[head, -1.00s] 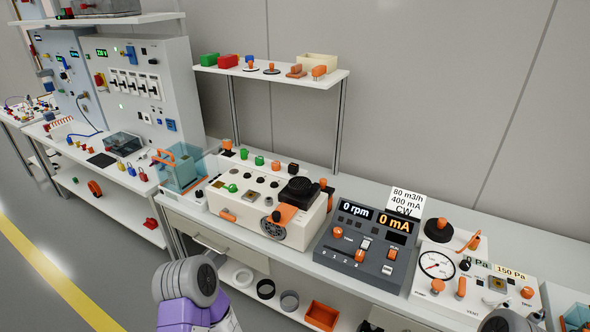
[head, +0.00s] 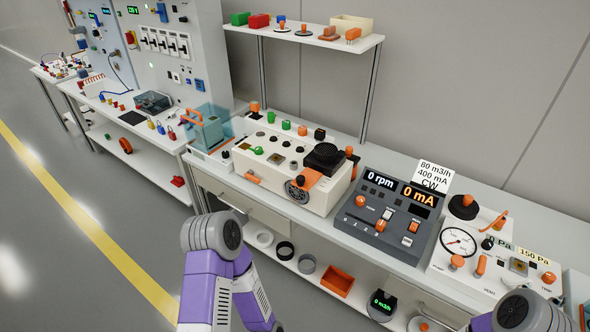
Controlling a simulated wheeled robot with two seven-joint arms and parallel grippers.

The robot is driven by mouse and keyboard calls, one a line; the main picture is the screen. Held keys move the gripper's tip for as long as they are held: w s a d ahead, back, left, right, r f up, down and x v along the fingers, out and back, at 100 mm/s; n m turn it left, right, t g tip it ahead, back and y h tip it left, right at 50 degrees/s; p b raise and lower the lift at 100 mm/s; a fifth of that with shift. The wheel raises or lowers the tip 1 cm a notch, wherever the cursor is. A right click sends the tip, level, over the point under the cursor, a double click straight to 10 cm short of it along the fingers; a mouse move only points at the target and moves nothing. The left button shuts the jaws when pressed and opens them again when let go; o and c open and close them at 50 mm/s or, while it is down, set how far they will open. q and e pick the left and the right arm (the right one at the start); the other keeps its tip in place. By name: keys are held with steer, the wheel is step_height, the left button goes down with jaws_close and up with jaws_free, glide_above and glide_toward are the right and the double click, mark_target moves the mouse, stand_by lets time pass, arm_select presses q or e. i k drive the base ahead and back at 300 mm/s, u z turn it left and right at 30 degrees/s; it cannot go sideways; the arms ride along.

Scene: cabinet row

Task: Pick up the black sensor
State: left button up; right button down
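I cannot tell for certain which thing is the black sensor. A small black block (head: 320,134) stands at the right end of a row of orange and green pieces behind the beige box (head: 262,160). A larger black square part (head: 325,157) sits on top of that box at its right. Nothing of mine touches either one. Purple and grey links of my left arm show at the bottom, in front of the bench. A part of my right arm shows at the bottom right corner. Neither gripper shows.
A dark grey console (head: 385,222) with displays stands right of the beige box. A white gauge panel (head: 490,255) is farther right. A raised shelf (head: 300,36) holds several small parts. A clear blue box (head: 207,126) stands at the bench's left end. Floor is free at left.

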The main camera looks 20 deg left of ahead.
mark_target(320, 135)
steer(key=u, duration=2)
steer(key=i, duration=1.45)
steer(key=z, duration=1.75)
